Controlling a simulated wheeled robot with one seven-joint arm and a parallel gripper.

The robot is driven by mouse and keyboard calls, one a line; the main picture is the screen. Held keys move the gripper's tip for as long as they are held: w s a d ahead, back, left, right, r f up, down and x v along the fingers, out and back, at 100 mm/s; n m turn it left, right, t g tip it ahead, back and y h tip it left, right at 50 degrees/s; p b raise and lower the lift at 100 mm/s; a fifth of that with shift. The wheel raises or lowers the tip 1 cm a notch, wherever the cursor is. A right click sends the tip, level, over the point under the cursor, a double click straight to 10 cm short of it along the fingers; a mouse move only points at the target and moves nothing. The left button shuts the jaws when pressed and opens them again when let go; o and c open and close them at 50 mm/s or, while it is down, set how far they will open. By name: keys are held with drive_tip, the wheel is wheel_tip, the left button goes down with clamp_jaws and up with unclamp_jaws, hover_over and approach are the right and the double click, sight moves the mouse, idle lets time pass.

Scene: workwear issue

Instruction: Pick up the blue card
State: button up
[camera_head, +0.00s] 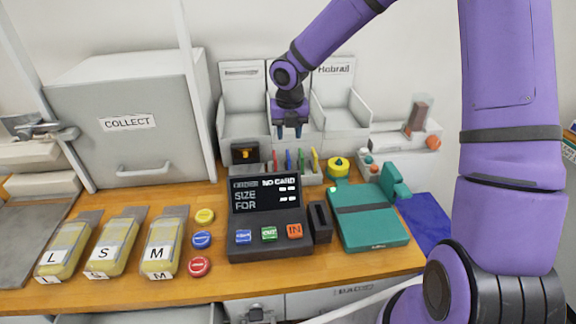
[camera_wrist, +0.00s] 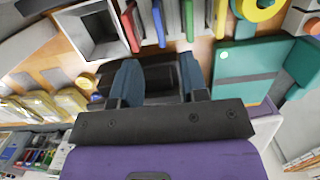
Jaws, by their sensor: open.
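The blue card (camera_head: 289,160) stands upright in a small rack at the back of the counter, between a red card (camera_head: 275,160) and a green card (camera_head: 301,160). A yellow card (camera_head: 315,158) stands at the rack's right end. In the wrist view the blue card (camera_wrist: 159,23) shows at the top, beyond the fingertips. My gripper (camera_head: 290,132) is open and empty, above and apart from the cards. In the wrist view my gripper (camera_wrist: 160,72) has its two blue-grey fingers spread. The card's lower part is hidden by the order terminal (camera_head: 268,215).
A black box (camera_head: 245,152) stands left of the rack and a yellow tape roll (camera_head: 338,166) right of it. Grey bins (camera_head: 243,125) stand behind. A teal case (camera_head: 370,232) lies at right; several labelled yellow packs (camera_head: 116,245) lie at left. The terminal display reads "NO CARD".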

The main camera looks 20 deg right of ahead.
sight(288, 154)
drive_tip(key=f, duration=0.3)
drive_tip(key=w+f, duration=0.1)
drive_tip(key=f, duration=0.6)
drive_tip(key=shift+w+d+f, duration=0.1)
drive_tip(key=shift+w+f, duration=0.05)
drive_tip(key=shift+f, duration=0.25)
clamp_jaws()
